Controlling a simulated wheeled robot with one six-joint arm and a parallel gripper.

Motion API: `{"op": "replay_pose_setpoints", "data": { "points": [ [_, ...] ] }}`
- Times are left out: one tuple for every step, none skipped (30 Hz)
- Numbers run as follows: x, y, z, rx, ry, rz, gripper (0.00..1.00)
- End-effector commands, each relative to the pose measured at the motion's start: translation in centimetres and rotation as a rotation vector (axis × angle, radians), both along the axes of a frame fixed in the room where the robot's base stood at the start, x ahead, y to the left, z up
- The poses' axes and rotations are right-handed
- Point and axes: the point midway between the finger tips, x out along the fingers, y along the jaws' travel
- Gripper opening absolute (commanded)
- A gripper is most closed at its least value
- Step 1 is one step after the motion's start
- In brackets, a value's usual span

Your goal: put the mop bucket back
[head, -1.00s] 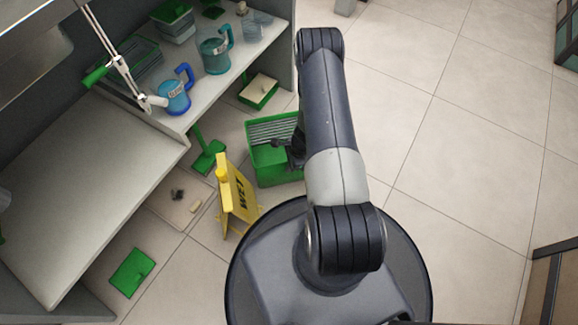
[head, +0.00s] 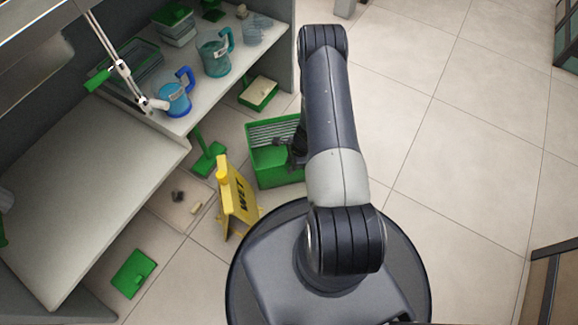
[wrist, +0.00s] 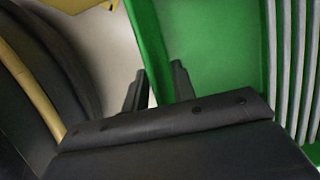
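The mop bucket (head: 268,172) is a green box with a grey slatted wringer at its back. It stands on the floor beside the shelf unit, left of my arm. My gripper (head: 283,143) is at its right side, partly hidden by my arm. In the wrist view the gripper's two fingers (wrist: 157,85) stand close together, one on each side of the green wall of the bucket (wrist: 205,45). The gap is about the wall's thickness, so the gripper looks shut on it. The fingertip contact is hard to see.
A yellow WET sign (head: 237,200) stands just left of the bucket. A green dustpan (head: 208,160), a green tray (head: 258,93) and a green flat piece (head: 133,273) lie nearby. Blue jugs (head: 174,98) stand on the shelf. The floor (head: 460,140) to the right is clear.

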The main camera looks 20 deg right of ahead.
Motion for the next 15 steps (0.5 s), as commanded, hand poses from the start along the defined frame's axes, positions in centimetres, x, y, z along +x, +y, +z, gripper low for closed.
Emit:
{"op": "replay_pose_setpoints", "data": {
  "points": [
    [0.0, -0.4, 1.8, -0.001, -0.003, -0.002, 0.25],
    [-0.1, -0.6, 2.4, 0.000, -0.002, -0.002, 0.25],
    [-0.1, -0.9, 3.4, 0.000, -0.002, -0.001, 0.25],
    [-0.1, -1.1, 4.0, -0.001, -0.003, 0.000, 0.25],
    [-0.2, -1.3, 4.6, -0.001, -0.003, -0.001, 0.25],
    [-0.2, -1.5, 5.5, -0.001, -0.002, -0.002, 0.25],
    [-0.3, -1.7, 6.0, -0.001, -0.001, -0.002, 0.25],
    [-0.3, -1.9, 6.6, -0.001, -0.002, -0.001, 0.25],
    [-0.3, -2.1, 7.2, -0.001, -0.002, 0.000, 0.25],
    [-0.4, -2.2, 7.7, 0.000, -0.002, 0.000, 0.25],
    [-0.5, -2.3, 8.0, 0.000, -0.001, 0.000, 0.25],
    [-0.5, -2.4, 8.5, 0.000, -0.001, -0.001, 0.25],
    [-0.5, -2.5, 8.8, 0.000, -0.001, 0.000, 0.25],
    [-0.5, -2.6, 9.0, 0.000, -0.001, 0.000, 0.25],
    [-0.6, -2.7, 9.3, 0.000, 0.000, 0.001, 0.25]
  ]
}}
